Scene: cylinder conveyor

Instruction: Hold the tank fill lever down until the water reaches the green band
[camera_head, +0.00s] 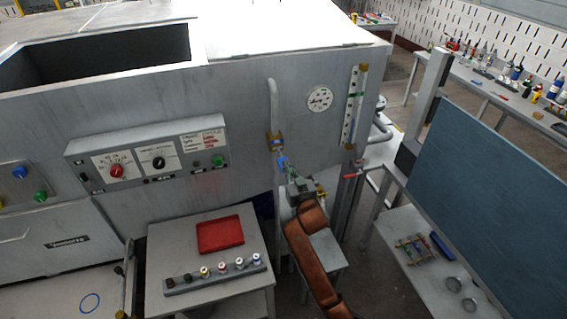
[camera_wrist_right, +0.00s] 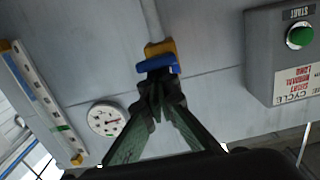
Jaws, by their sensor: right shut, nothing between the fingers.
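The blue fill lever (camera_head: 281,162) sits on a brass valve (camera_head: 275,141) on a vertical pipe at the tank front. The right wrist view also shows the lever (camera_wrist_right: 157,65). My right gripper (camera_head: 299,188) is shut and empty, its fingertips right at the lever; I cannot tell whether they touch it. The closed fingers also show in the right wrist view (camera_wrist_right: 157,92). The sight gauge (camera_head: 350,122) stands upright on the tank's right end, with a green band (camera_head: 356,95) in its upper half. My left gripper is out of view.
A round dial (camera_head: 320,98) is between pipe and gauge. A control panel (camera_head: 147,160) with knobs is on the left.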

